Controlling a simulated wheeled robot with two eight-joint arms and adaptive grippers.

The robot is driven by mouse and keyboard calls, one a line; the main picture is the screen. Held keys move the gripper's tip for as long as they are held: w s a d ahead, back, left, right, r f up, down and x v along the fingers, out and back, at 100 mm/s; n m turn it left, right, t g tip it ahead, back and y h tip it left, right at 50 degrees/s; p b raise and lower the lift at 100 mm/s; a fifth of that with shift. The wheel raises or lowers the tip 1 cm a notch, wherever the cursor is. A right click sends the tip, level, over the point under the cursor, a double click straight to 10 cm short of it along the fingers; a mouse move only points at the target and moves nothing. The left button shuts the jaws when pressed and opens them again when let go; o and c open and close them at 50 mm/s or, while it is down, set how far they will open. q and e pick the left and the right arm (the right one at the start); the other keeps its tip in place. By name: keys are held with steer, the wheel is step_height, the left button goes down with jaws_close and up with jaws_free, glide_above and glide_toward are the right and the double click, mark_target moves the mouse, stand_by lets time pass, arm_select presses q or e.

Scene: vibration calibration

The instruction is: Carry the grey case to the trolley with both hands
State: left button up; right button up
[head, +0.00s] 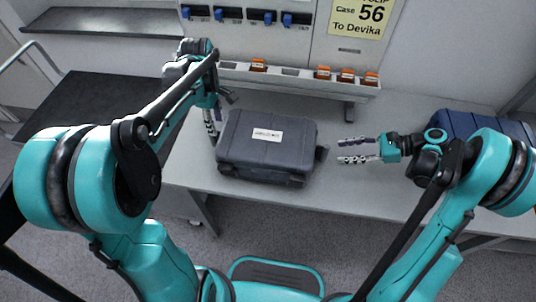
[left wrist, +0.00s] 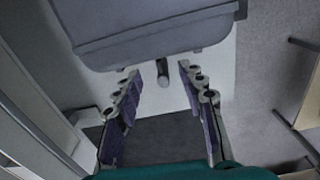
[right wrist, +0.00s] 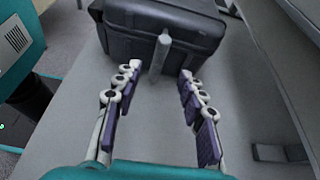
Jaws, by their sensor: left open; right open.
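The grey case (head: 265,150) lies flat on the light table, with a white label on its lid. It also shows in the left wrist view (left wrist: 140,30) and the right wrist view (right wrist: 130,35). A short handle sticks out from each side, the left one (left wrist: 163,72) and the right one (right wrist: 160,55). My left gripper (head: 213,122) is open beside the case's left side, its jaws just short of the handle. My right gripper (head: 339,151) is open and apart from the right side, pointing at its handle. The trolley (head: 85,105) has a dark top at the left, partly behind my left arm.
A blue case (head: 480,124) stands at the table's right, partly behind my right arm. A rack (head: 300,78) with orange-topped items runs along the back, under a panel with blue switches. A yellow sign (head: 359,15) reads "Case 56 To Devika". The table (head: 355,190) is clear in front.

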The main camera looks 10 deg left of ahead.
mark_target(323, 154)
arm_select(q)
steer(key=shift+w+a+f+n, duration=0.15)
steer(key=shift+a+f+n, duration=0.05)
steer(key=shift+f+n, duration=0.1)
arm_select(e)
steer(key=shift+d+f, duration=0.15)
steer(key=shift+f, duration=0.15)
steer(key=shift+s, duration=0.1)
arm_select(q)
step_height(323, 154, down, 12)
steer(key=shift+r, duration=0.1)
arm_select(e)
steer(key=x, duration=0.8)
steer(key=shift+r, duration=0.15)
arm_select(q)
jaws_close()
arm_select(e)
jaws_close()
